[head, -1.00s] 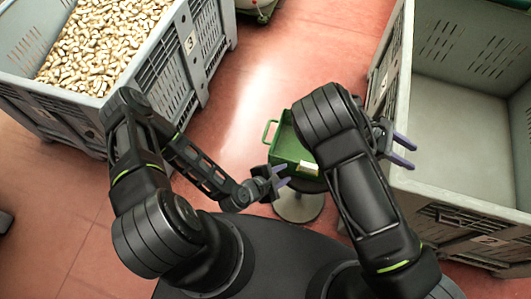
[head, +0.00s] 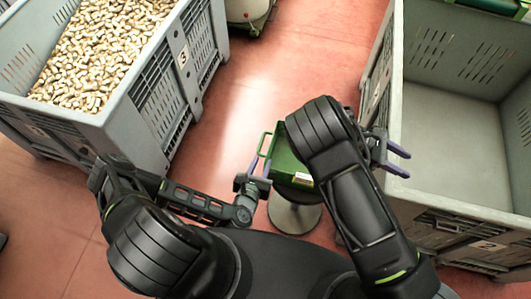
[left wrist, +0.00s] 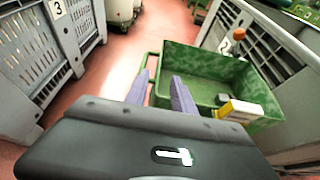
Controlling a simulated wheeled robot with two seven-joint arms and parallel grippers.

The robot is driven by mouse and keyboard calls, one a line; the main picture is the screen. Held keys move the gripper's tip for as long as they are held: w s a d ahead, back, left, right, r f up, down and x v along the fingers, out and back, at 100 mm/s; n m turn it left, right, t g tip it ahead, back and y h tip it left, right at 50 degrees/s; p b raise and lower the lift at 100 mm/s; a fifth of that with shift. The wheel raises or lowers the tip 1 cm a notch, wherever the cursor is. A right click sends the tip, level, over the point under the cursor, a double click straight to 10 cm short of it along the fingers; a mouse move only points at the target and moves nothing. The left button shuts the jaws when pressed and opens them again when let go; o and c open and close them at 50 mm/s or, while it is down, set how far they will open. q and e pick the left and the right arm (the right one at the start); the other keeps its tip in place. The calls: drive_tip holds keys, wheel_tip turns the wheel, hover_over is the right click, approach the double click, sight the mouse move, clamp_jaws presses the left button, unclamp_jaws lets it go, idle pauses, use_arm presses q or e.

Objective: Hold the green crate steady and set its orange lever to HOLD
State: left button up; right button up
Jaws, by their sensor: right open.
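The green crate (head: 283,158) sits on a round stand, partly hidden by my right arm in the head view. In the left wrist view the crate (left wrist: 200,65) shows its inside and a green bar handle on its left side. An orange ball knob (left wrist: 238,34), seemingly the lever, stands at its far right wall; its setting cannot be read. My left gripper (head: 261,164) is open at the crate's left side, near the handle; its fingers (left wrist: 161,88) are apart. Whether they touch the crate is unclear. My right gripper (head: 402,160) is open and empty near the right bin's edge.
A grey bin (head: 170,75) marked 3, full of corks, stands at left. A grey bin (head: 450,205) marked 2, empty where seen, stands close to the right. A white and yellow block (left wrist: 240,110) is at the crate's near right. Red floor lies between.

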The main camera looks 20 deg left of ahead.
use_arm(q)
drive_tip(key=x, duration=1.1)
drive_tip(key=shift+w, duration=0.1)
clamp_jaws()
idle(1.1)
